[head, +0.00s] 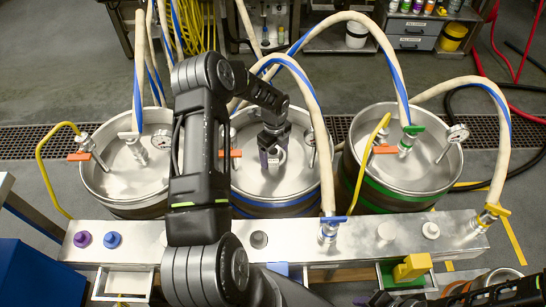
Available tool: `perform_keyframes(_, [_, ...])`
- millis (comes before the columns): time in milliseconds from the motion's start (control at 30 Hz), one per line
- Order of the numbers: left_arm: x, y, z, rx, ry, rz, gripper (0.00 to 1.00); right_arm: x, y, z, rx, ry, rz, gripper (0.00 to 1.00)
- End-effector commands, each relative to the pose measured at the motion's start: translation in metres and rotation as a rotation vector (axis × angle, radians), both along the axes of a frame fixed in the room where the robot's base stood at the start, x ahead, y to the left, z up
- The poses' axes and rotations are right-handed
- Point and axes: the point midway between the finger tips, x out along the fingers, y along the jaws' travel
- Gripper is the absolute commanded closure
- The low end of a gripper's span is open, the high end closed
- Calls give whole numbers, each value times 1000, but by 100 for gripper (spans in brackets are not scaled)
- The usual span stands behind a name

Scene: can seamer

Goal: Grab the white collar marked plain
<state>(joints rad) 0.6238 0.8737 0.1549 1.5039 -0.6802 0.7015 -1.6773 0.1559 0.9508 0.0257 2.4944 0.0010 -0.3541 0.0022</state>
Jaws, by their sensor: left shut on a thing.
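My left gripper (273,152) points down over the middle steel vessel (240,180). It is shut on a small pale thing that shows between the fingers; no marking on it is readable, so I cannot tell if it is the plain collar. Two whitish round pieces sit on the steel bench top (350,250) in front of the vessels: a wider white piece (387,232) and a smaller white piece (431,230). No lettering can be read on either. Dark parts at the bottom right edge seem to be my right gripper (495,291), cut off by the frame.
Steel vessels stand left (115,180) and right (415,170), with gauges, valve handles and thick hoses arching overhead. A purple piece (83,239), a blue piece (113,240) and a grey piece (259,239) sit along the bench. A yellow block (412,268) is at its front edge.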

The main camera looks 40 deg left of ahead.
Motion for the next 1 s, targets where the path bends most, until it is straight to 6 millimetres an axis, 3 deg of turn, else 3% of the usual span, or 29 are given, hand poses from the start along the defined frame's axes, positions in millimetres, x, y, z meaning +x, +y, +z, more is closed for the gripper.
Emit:
perform_keyframes(167, [0,0,0,0,-1,0,62,0,0,0,0,0,0,64])
perform_keyframes(467, [1,0,5,1,-2,0,62,0,0,-1,0,0,0,64])
perform_keyframes(633, [1,1,26,3,-3,0,62,1,0,-5,1,-1,1,64])
perform_keyframes(1000, [1,1,92,2,-2,0,62,1,1,-14,3,-4,2,64])
